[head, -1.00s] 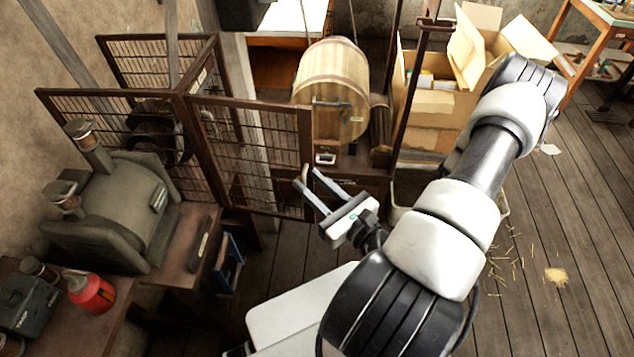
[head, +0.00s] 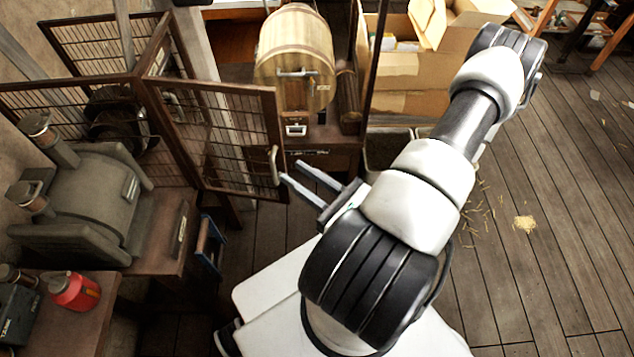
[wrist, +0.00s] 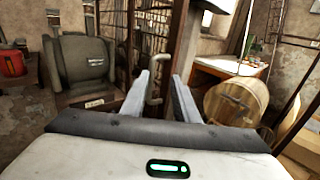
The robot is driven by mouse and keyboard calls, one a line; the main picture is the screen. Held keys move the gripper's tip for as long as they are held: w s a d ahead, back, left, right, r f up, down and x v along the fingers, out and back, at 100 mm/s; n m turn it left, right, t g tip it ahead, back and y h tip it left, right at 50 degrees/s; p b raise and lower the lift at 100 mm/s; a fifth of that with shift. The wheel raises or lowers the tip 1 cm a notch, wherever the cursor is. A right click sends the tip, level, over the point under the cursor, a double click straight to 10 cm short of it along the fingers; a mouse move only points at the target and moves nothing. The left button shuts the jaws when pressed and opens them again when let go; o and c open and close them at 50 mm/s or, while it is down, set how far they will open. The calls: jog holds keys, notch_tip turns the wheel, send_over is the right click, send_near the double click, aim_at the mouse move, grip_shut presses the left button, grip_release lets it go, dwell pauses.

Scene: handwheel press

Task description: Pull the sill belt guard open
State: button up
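The belt guard is a dark brown framed mesh panel (head: 217,137), standing swung out from the cage around the machine in the head view. Its pale curved handle (head: 274,166) sits on the free edge. My gripper (head: 292,170) is open, its two fingers apart, with the tips close to the handle. In the wrist view the handle (wrist: 154,84) shows between the two fingers of my gripper (wrist: 161,82). I cannot tell whether either finger touches it. The guard's edge also shows behind the fingers in the wrist view.
A grey machine (head: 82,205) stands on a bench at the left, with a red canister (head: 74,291) in front. A wooden drum (head: 296,62) and cardboard boxes (head: 410,70) stand behind. A blue crate (head: 209,243) is under the bench.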

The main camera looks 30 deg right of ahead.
jog(key=v, duration=0.5)
jog(key=shift+d+b, duration=0.25)
jog(key=shift+b, duration=0.05)
